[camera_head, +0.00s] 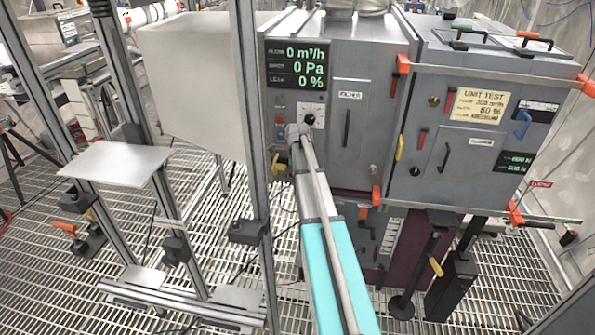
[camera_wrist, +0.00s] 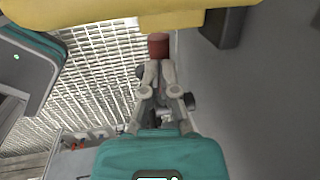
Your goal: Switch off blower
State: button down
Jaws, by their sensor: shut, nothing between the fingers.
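The blower (camera_head: 352,65) is a grey cabinet whose display (camera_head: 301,65) reads 0 m³/h, 0 Pa and 0 %. Below the display are small coloured buttons (camera_head: 279,117) and a knob on a white plate (camera_head: 311,115). A yellow part (camera_head: 279,162) sits lower at the cabinet's left edge. In the wrist view, my gripper (camera_wrist: 158,66) is shut and empty. Its fingertips are at the end of a red cylinder (camera_wrist: 158,46) below a large yellow body (camera_wrist: 120,17); I cannot tell whether they touch. In the head view my wrist hides the fingers.
A metal upright (camera_head: 250,120) stands just left of the control panel. A second cabinet with a "UNIT TEST" label (camera_head: 478,106) stands to the right. A small plate (camera_head: 115,166) is mounted at left. The floor is open grating (camera_head: 40,225).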

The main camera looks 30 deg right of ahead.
jog(key=shift+r+p, duration=0.65)
jog(key=shift+r, duration=0.05)
jog(key=shift+r, duration=0.15)
jog(key=shift+s+a+r+p, duration=0.1)
jog(key=shift+r+p, duration=0.55)
jog(key=shift+p, duration=0.1)
jog(key=p+v, duration=1.2)
jog(key=shift+w+a+r, duration=0.2)
jog(key=shift+w+a, duration=0.05)
jog(key=shift+a, duration=0.2)
dwell(0.4)
